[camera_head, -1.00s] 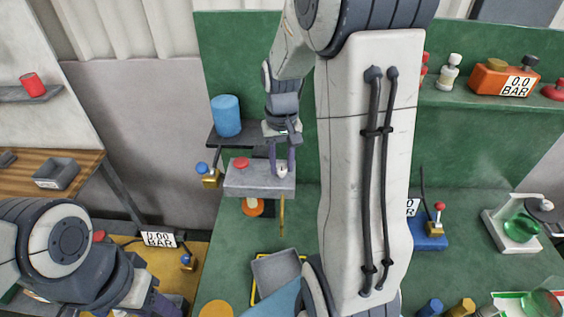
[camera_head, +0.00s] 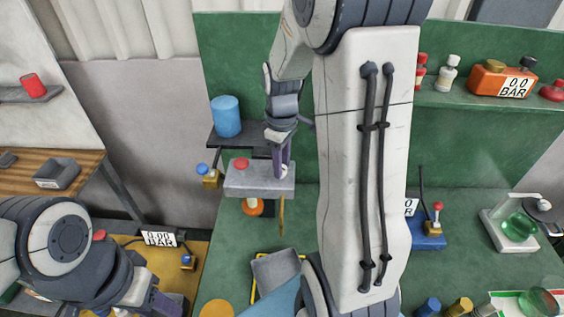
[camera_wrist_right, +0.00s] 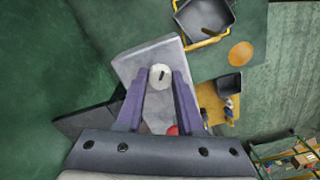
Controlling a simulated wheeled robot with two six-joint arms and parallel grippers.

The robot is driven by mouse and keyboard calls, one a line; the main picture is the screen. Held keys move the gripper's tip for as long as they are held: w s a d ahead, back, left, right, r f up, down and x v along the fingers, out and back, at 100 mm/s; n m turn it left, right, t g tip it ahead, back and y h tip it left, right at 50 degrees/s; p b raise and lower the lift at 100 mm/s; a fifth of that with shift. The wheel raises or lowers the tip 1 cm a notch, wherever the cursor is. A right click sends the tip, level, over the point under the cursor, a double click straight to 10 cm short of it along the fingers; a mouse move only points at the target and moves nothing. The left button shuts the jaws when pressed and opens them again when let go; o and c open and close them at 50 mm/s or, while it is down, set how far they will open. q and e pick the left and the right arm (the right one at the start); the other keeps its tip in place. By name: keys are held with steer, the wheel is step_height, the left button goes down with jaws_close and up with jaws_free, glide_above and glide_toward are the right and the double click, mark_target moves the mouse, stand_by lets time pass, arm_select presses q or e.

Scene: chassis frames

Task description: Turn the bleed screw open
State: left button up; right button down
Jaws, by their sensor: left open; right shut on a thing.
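The bleed screw (camera_wrist_right: 160,77) is a round white head with a dark slot mark, on top of a grey block (camera_head: 254,181). My right gripper (camera_head: 283,171) comes down on the right end of the block. In the right wrist view its two purple fingers (camera_wrist_right: 160,80) stand on either side of the white head, shut on it. In the head view the fingers mostly hide the screw. A red cap (camera_head: 241,163) sits at the other end of the block. My left gripper (camera_head: 158,306) is at the bottom left, partly cut off by the frame, open and away from the block.
A blue cylinder (camera_head: 226,115) stands on a dark shelf behind the block. A small brass valve with a blue knob (camera_head: 202,170) is left of the block. A thin brass-coloured piece (camera_head: 281,216) hangs below it. A grey tray (camera_head: 276,272) lies below.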

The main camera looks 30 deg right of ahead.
steer(key=n, duration=0.5)
steer(key=shift+w+r, duration=0.1)
steer(key=shift+w, duration=0.05)
steer(key=shift+n+p, duration=0.3)
steer(key=shift+n, duration=2.1)
steer(key=c, duration=0.5)
jaws_free()
steer(key=shift+c, duration=0.2)
step_height(320, 180, up, 10)
steer(key=b, duration=0.2)
steer(key=shift+r, duration=0.2)
